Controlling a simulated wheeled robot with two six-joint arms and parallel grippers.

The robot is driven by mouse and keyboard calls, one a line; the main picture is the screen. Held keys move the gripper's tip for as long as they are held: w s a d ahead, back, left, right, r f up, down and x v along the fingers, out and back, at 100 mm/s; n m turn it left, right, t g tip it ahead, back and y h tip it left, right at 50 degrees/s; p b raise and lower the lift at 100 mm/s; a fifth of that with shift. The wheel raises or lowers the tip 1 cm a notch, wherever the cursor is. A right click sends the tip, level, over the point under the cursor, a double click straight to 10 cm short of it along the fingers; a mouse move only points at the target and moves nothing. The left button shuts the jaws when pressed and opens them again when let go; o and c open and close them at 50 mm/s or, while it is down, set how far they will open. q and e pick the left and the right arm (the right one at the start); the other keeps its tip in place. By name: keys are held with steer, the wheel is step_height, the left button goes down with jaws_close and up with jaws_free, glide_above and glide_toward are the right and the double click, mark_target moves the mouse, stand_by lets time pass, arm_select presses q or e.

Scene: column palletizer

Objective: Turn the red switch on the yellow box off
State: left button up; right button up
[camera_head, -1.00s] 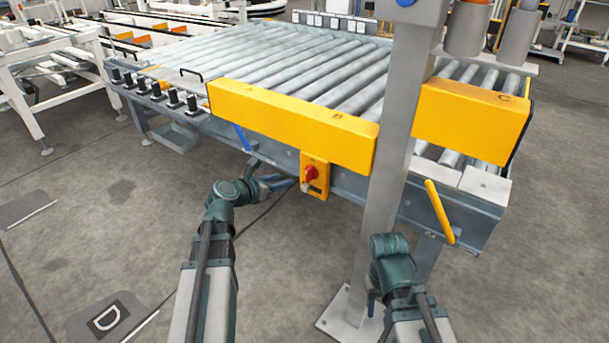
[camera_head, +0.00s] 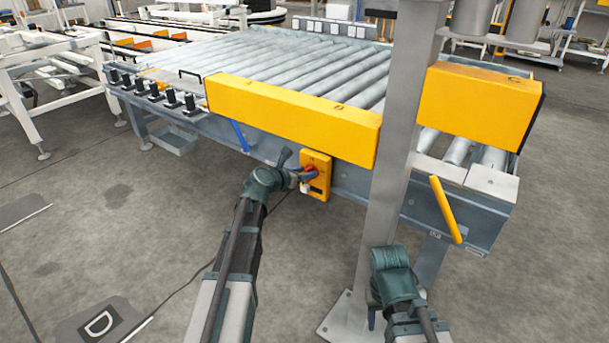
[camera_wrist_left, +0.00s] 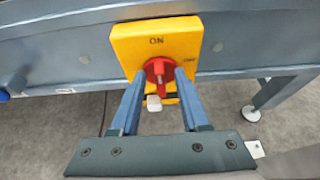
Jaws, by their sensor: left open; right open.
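The yellow box (camera_head: 319,174) is fixed to the side of the conveyor frame. Its red switch (camera_wrist_left: 158,70) sits on the box's front face, with "ON" printed above it and a smaller marking to its right. A pale tag or padlock-like piece (camera_wrist_left: 154,103) shows below the switch. My left gripper (camera_wrist_left: 158,88) is open, its two blue fingers pointing at the box, one on each side of the switch's lower part; whether they touch it I cannot tell. In the head view the left gripper (camera_head: 304,175) partly covers the switch. My right gripper is hidden behind its wrist.
A roller conveyor (camera_head: 275,65) with yellow side covers (camera_head: 290,118) stands ahead. A grey post (camera_head: 390,190) rises between my arms. A yellow handle (camera_head: 445,210) hangs at the right. Bare floor (camera_head: 120,220) lies to the left.

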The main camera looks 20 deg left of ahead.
arm_select(q)
jaws_close()
stand_by(0.6)
steer(key=shift+s+d+f+m+t+y+b, duration=0.15)
steer(key=shift+d+f+m+t+y+b, duration=0.2)
steer(key=shift+m+t+y+b, duration=0.95)
steer(key=shift+s+d+f+m+t+y+b, duration=0.15)
steer(key=shift+d+f+m+y+b, duration=0.25)
steer(key=shift+m+b, duration=1.85)
steer(key=shift+s+d+f+m+t+y+b, duration=0.25)
steer(key=shift+m+t+y+b, duration=0.65)
steer(key=shift+m, duration=1.55)
steer(key=shift+w+b, duration=0.1)
steer(key=shift+b, duration=0.2)
